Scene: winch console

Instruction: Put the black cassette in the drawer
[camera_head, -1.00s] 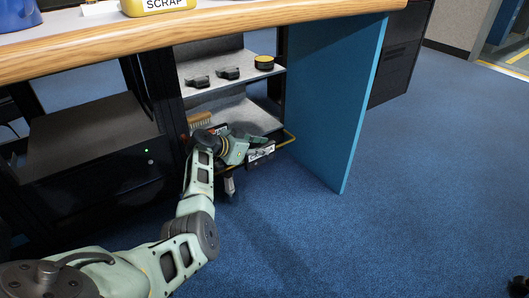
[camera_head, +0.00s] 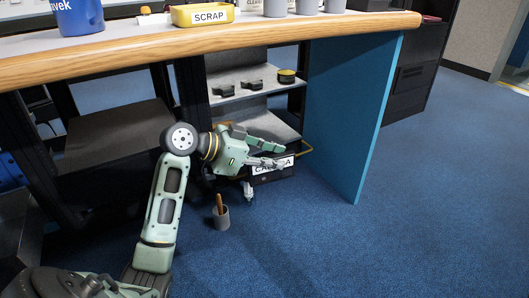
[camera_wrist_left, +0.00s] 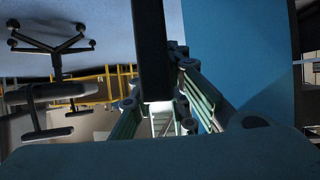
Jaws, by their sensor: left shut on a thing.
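The black cassette (camera_head: 263,178), a dark box with a white lettered label, is at the front of the lower part of the shelf unit. My left gripper (camera_head: 272,155) is shut on it, with its fingers over part of the label. In the left wrist view the cassette (camera_wrist_left: 152,45) is a dark upright slab between the green fingers (camera_wrist_left: 160,105). I cannot tell whether the cassette touches the shelf or the yellow rail (camera_head: 305,151) beside it. No drawer can be clearly made out. My right gripper is out of view.
The upper shelf holds two dark parts (camera_head: 252,85) and a yellow-topped round tin (camera_head: 287,76). A grey cup (camera_head: 220,218) with an orange handle stands below my arm. A blue panel (camera_head: 350,110) bounds the right. The wooden desk edge (camera_head: 230,47) hangs above. Carpet (camera_head: 440,220) at right is clear.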

